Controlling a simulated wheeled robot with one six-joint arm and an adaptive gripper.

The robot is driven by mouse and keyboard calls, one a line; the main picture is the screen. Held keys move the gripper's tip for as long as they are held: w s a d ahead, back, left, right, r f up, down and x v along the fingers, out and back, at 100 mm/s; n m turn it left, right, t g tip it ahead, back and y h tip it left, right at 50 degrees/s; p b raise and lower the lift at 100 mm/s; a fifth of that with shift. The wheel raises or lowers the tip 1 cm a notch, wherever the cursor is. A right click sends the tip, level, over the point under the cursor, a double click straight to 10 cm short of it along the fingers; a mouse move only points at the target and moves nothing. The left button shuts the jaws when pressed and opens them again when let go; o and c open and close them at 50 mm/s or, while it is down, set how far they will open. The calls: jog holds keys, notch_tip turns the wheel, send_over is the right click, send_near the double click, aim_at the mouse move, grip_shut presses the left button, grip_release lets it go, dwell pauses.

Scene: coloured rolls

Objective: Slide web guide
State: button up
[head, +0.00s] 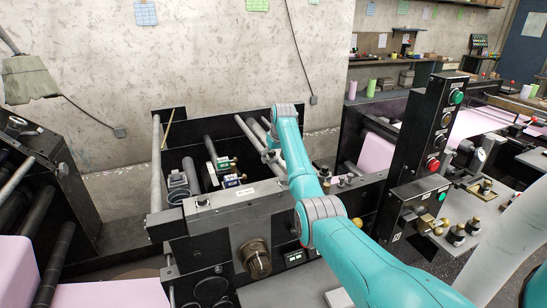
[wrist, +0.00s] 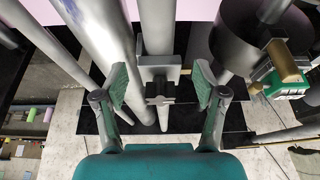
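A grey metal block, which looks like the web guide (wrist: 158,62), sits on a rod in the middle of the wrist view, with a darker clamp-like part below it. My gripper (wrist: 160,88) is open, with one green-padded finger on each side of the block. Gaps show between both pads and the block, so neither finger touches it. In the head view my gripper (head: 268,157) points down into the black machine frame, among the rollers. I cannot make out the guide block there; my arm and the frame's front plate cover that area.
Steel rollers (wrist: 100,40) run close to the left finger. A dark round cylinder (wrist: 245,40) and a green block with a brass part (wrist: 287,86) lie at right. In the head view, a control column with buttons (head: 436,125) stands right of my arm.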

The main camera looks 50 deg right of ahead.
jog(key=v, duration=1.2)
dwell(0.5)
